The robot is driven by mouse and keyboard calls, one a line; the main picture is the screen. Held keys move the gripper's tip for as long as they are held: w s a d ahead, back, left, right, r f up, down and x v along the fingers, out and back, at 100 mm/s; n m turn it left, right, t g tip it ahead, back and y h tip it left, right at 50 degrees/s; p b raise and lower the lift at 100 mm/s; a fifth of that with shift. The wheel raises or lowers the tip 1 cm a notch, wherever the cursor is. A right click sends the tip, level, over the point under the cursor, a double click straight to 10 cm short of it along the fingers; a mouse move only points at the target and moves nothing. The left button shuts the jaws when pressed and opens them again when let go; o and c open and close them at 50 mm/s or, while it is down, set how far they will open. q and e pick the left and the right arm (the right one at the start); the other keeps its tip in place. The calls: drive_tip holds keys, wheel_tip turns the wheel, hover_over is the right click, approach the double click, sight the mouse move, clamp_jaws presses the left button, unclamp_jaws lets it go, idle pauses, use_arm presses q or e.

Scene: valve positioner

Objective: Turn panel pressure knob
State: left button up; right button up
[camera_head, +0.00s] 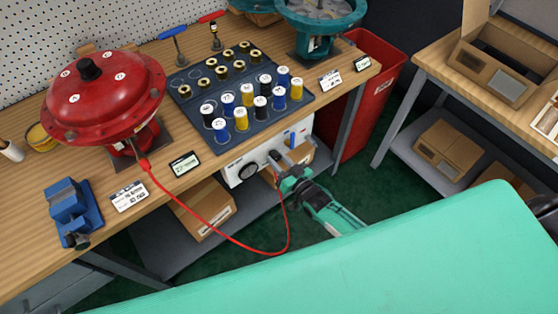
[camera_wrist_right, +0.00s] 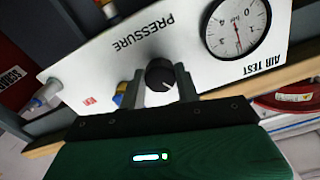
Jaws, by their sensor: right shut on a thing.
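The white air test panel (camera_head: 236,174) hangs under the front edge of the workbench. In the right wrist view the panel (camera_wrist_right: 90,68) fills the upper part, with the word PRESSURE above the black pressure knob (camera_wrist_right: 160,72). A round pressure gauge (camera_wrist_right: 237,28) is to the right of the knob. My right gripper (camera_wrist_right: 162,86) is shut on the knob, one finger on each side. In the head view my right gripper (camera_head: 279,161) is at the panel front, and the knob is mostly hidden by it. My left gripper is not in view.
A red hose (camera_head: 215,232) loops from the red valve actuator (camera_head: 105,92) down to the panel, close by my right arm. A tray of spools and fittings (camera_head: 190,80) and a blue vise (camera_head: 75,210) are on the bench. A red bin (camera_head: 375,80) stands to the right.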

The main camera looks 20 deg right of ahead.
drive_tip(key=o, duration=1)
drive_tip(key=shift+f, duration=0.15)
drive_tip(key=shift+c, duration=0.2)
drive_tip(key=shift+s, duration=0.1)
drive_tip(key=shift+s+d, duration=0.15)
drive_tip(key=shift+s, duration=0.1)
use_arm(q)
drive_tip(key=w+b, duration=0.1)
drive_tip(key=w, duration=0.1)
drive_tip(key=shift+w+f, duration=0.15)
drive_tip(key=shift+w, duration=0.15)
use_arm(e)
drive_tip(key=v, duration=1.3)
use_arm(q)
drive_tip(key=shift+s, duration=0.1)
use_arm(e)
drive_tip(key=shift+s, duration=0.1)
